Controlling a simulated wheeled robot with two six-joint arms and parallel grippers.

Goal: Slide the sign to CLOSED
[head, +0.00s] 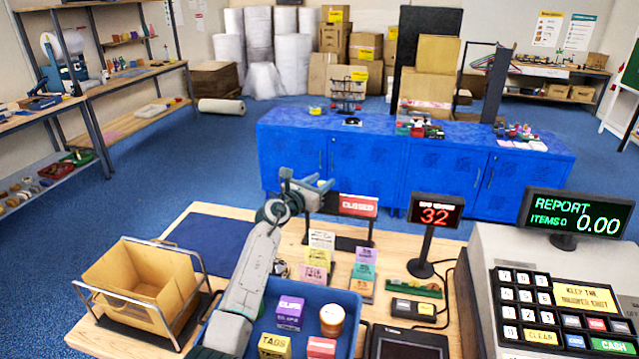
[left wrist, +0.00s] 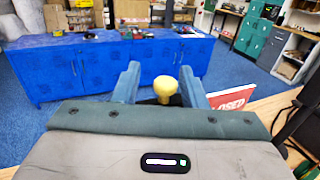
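The sign is a black-framed board on a stand on the wooden counter. Its red CLOSED panel (head: 358,206) shows on the right part, and my left gripper and arm hide the left part. In the left wrist view, part of the red CLOSED panel (left wrist: 231,100) shows at the right. A pale yellow knob (left wrist: 165,84) stands between the two fingers of my left gripper (left wrist: 160,86), with a gap on each side. In the head view, my left gripper (head: 312,186) is at the upper left of the sign. My right gripper is not in view.
A red 32 display (head: 435,214) stands right of the sign. Colored card stacks (head: 318,258) stand in front of it. A blue tray (head: 350,308) with small boxes, a cardboard box in a wire holder (head: 140,283) and a cash register (head: 558,300) surround my arm.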

